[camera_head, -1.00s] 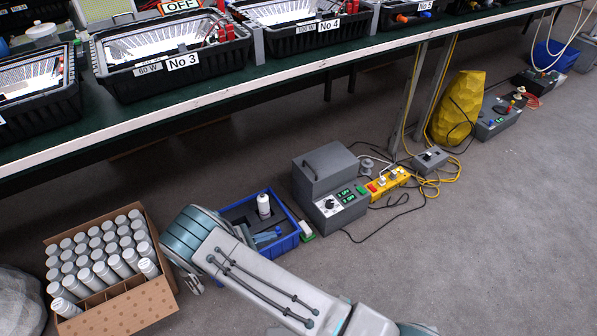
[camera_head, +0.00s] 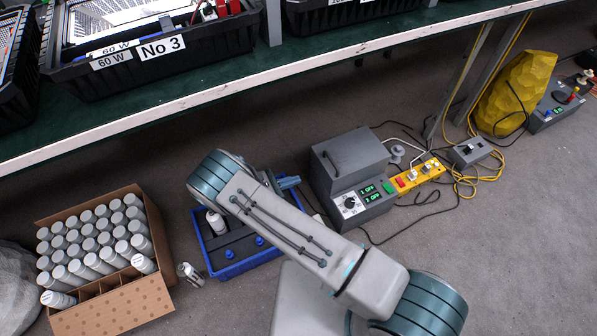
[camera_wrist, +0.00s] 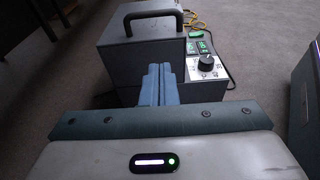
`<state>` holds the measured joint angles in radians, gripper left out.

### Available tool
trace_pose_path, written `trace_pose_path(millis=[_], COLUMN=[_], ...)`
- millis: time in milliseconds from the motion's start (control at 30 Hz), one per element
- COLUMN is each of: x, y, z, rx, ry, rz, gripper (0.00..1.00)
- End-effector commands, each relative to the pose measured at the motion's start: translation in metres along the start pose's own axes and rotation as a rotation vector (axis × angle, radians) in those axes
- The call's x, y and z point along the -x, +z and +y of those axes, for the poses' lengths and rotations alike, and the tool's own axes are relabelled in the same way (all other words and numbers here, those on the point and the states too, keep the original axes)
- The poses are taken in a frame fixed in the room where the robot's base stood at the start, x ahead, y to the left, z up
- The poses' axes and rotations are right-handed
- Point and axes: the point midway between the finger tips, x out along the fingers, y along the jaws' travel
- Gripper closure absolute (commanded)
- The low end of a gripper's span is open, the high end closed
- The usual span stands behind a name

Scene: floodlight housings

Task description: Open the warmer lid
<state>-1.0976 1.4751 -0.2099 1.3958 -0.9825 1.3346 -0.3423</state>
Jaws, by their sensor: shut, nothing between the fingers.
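The warmer (camera_head: 350,180) is a grey box on the floor with a control panel at its front, showing a dial and green OFF displays. Its lid (camera_head: 348,152) is down, with a dark bar handle on top. In the wrist view the lid (camera_wrist: 145,45) and its arched handle (camera_wrist: 152,12) stand just beyond my fingers. My gripper (camera_head: 289,182) is left of the warmer, its blue fingers pointing toward it. In the wrist view my gripper (camera_wrist: 160,80) has its fingers together and empty, in front of the warmer's near side. I cannot tell whether they touch it.
A blue tray (camera_head: 240,268) with a white bottle (camera_head: 216,222) lies under my arm. A small bottle (camera_head: 190,273) is on the floor beside it. A carton (camera_head: 120,300) of bottles is at left. A yellow power strip (camera_head: 418,176) and cables lie right of the warmer; the bench (camera_head: 240,92) is behind.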

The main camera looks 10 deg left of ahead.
Motion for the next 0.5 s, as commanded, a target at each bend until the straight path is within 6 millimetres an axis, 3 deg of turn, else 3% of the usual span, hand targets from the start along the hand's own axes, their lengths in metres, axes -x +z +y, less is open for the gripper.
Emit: trace_pose_path(millis=[367, 500], x=[-0.082, -0.097], y=[-0.002, 0.015], z=[-0.001, -0.001], rx=[0.0, -0.001], ry=[-0.005, -0.005], rz=[-0.001, 0.0], gripper=[1.0, 1.0])
